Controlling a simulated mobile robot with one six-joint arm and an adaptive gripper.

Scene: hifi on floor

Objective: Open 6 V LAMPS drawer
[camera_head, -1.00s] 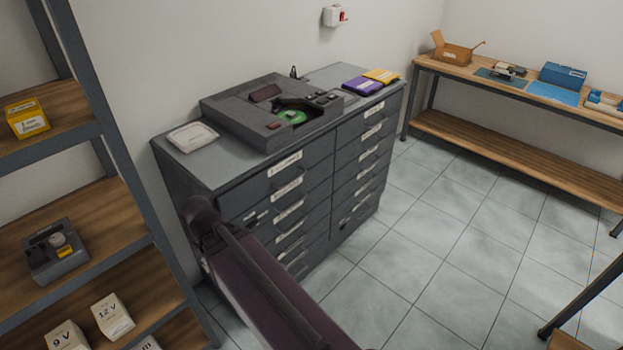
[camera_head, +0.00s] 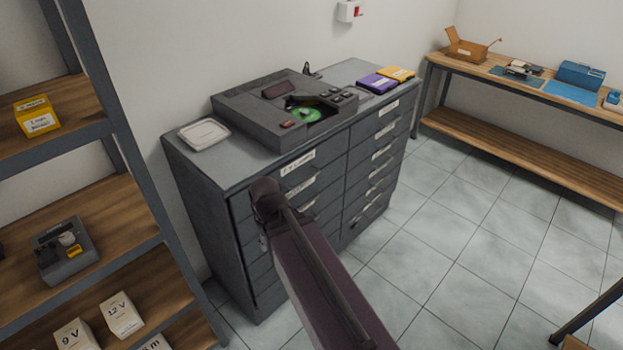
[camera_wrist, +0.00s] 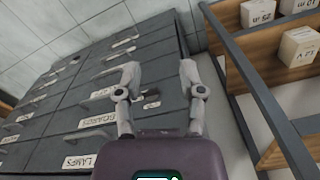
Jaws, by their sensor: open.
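The grey drawer cabinet (camera_head: 212,215) stands against the wall with two columns of labelled drawers, all looking shut. The top left drawer has a white label (camera_head: 298,162), too small to read fully in the head view. In the wrist view a label ending in LAMPS (camera_wrist: 80,161) shows at the lower left, left of my gripper. My gripper (camera_wrist: 160,82) is open and empty, its two fingers apart in front of the drawer fronts. A small label or fitting (camera_wrist: 151,97) shows between the fingers. In the head view my arm hides the gripper and lower left drawers.
A dark device with a green disc (camera_head: 285,108), a white dish (camera_head: 204,134) and purple and yellow cases (camera_head: 378,82) lie on the cabinet top. A shelf rack (camera_head: 150,235) with boxes stands close on the left. Tiled floor (camera_head: 460,230) is clear to the right.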

